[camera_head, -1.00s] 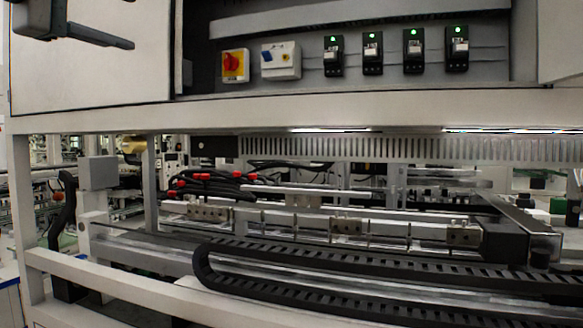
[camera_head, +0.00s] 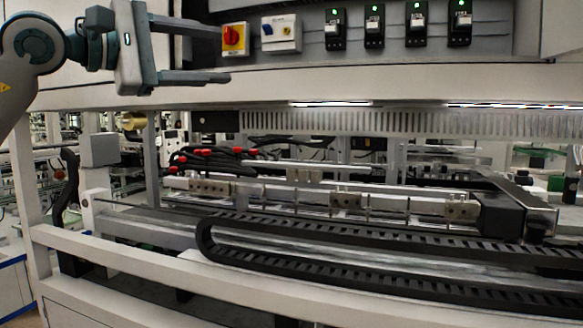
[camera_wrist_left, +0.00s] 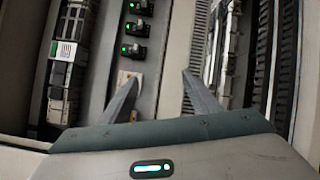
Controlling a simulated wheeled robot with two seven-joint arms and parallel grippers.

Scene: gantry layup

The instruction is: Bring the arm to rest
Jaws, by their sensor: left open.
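My left gripper (camera_head: 208,50) is at the upper left of the head view, in front of the cabinet's white panel. Its two dark fingers point right, one above the other, and stand apart with nothing between them. In the left wrist view the open fingers (camera_wrist_left: 160,82) show at the middle, either side of a pale cabinet edge. The fingertips are close to the red and yellow rotary switch (camera_head: 235,39) in the head view; I cannot tell whether they touch anything. My right gripper is in no view.
A white switch box (camera_head: 281,34) and several breakers with green lights (camera_head: 374,27) line the cabinet. Below are a white frame beam (camera_head: 150,273), a black cable chain (camera_head: 330,255) and red-tipped black cables (camera_head: 208,158). Open space lies in front of the cabinet.

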